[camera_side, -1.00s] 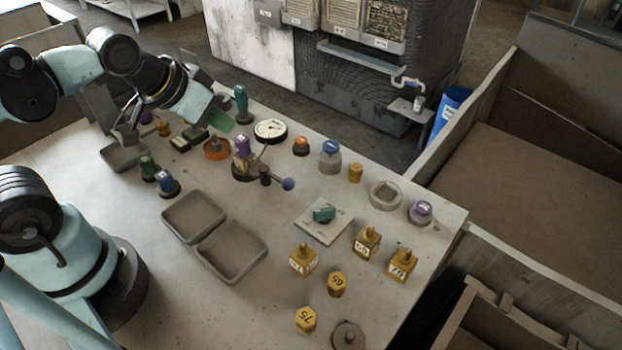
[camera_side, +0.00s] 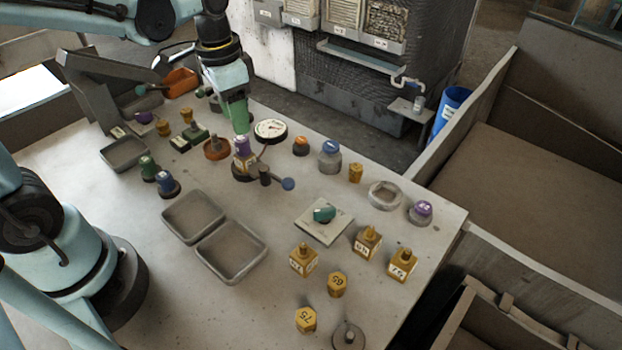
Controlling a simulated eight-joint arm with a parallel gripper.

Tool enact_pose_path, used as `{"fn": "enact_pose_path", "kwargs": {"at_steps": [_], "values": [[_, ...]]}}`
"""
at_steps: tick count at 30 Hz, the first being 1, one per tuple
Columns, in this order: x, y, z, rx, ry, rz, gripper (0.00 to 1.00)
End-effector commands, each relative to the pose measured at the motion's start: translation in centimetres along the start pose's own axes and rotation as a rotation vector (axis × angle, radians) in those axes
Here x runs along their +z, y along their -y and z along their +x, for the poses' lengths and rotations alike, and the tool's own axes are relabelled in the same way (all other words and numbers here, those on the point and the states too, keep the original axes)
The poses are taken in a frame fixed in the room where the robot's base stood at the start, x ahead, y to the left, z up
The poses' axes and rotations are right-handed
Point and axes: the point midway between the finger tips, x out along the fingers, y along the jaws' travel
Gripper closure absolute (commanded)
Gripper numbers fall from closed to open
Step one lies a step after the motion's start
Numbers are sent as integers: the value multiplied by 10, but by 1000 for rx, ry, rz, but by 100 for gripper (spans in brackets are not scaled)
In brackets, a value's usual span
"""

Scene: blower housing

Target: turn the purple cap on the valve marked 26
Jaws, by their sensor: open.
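A purple cap (camera_side: 242,147) sits on top of a yellowish valve body with a white label (camera_side: 246,165), near the middle back of the table. The label is too small for me to read surely. My gripper (camera_side: 240,131) points down with its green fingers just above this cap, close to its top. It is open with nothing seen in it; I cannot tell whether it touches the cap. Another purple cap (camera_side: 423,208) with a small white mark sits on a grey base at the right end of the table.
A lever with a blue knob (camera_side: 288,184) sticks out right of the valve. A round gauge (camera_side: 270,130) and an orange ring-shaped base (camera_side: 216,149) stand close by. Two grey trays (camera_side: 231,251) lie in front. Yellow numbered blocks (camera_side: 303,260) stand at the front right.

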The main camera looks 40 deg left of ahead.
Motion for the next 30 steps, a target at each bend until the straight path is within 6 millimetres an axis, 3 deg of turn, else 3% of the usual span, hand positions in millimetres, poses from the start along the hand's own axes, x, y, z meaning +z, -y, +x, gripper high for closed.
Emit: {"fn": "enact_pose_path", "kwargs": {"at_steps": [11,30], "values": [[-4,4,6,29,59,126,51],[-4,4,6,49,42,916,51]]}}
